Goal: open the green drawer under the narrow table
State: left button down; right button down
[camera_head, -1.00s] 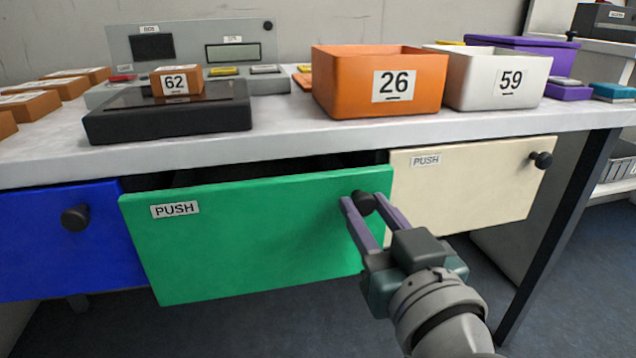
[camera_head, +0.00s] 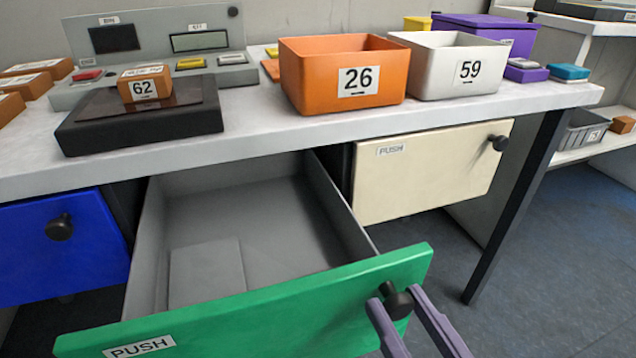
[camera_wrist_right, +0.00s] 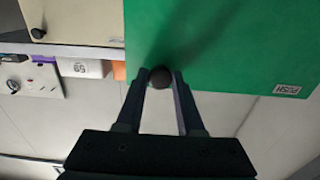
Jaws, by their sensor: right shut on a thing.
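The green drawer (camera_head: 270,308) under the narrow table (camera_head: 420,118) stands well open, with its grey inside showing. A flat grey panel or item (camera_head: 206,272) lies on its floor. The drawer's dark round knob (camera_head: 396,300) is at the right end of the green front. My right gripper (camera_head: 398,303) is shut on this knob, with a purple finger on each side. In the right wrist view the knob (camera_wrist_right: 160,77) sits between the fingertips, against the green front (camera_wrist_right: 230,45). My left gripper is not in view.
A blue drawer (camera_head: 60,245) on the left and a cream drawer (camera_head: 430,172) on the right are shut or nearly so. On the table stand an orange box (camera_head: 300,85), a white box (camera_head: 430,70) and a black scale (camera_head: 140,120) with a small box on it.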

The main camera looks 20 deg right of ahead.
jog(key=shift+s, duration=1.45)
jog(key=c, duration=0.5)
grip_release()
jog(key=s, duration=1)
jog(key=shift+d+p, duration=0.2)
jog(key=shift+p, duration=0.2)
